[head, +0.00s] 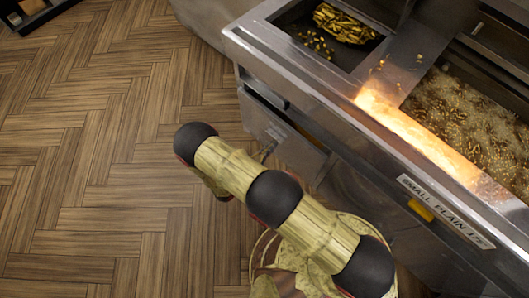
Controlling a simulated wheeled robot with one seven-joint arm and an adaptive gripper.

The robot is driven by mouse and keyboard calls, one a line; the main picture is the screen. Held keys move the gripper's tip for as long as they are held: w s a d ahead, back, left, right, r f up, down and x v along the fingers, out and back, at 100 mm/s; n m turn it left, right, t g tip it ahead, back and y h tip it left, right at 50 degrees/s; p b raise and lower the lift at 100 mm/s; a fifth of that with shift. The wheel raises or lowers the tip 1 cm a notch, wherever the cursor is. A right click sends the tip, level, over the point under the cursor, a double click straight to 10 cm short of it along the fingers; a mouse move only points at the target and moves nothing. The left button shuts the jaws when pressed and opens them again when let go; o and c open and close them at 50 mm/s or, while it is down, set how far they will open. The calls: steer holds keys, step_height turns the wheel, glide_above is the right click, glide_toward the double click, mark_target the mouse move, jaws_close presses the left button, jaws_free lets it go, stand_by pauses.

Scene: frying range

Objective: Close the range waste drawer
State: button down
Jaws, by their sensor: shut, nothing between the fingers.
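The range waste drawer (283,137) is a grey metal front low on the left part of the range's front face. A dark gap shows along its top edge, so it appears to stand a little out; how far is hard to tell. My arm crosses the lower middle of the head view and hides part of the range front. My gripper (266,151) shows as a small metallic end beside the drawer front, partly hidden behind my arm. It is shut and empty. Whether it touches the drawer cannot be told.
The steel range (318,78) fills the right side, with bubbling oil (468,122) and a bright flame-like glow (425,140) on top. The wooden floor (90,150) at left is clear.

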mark_target(287, 130)
steer(key=shift+b+x, duration=0.75)
steer(key=shift+x, duration=2.4)
steer(key=x, duration=0.4)
steer(key=shift+d, duration=0.1)
steer(key=shift+w+d, duration=0.15)
steer(key=shift+w, duration=0.2)
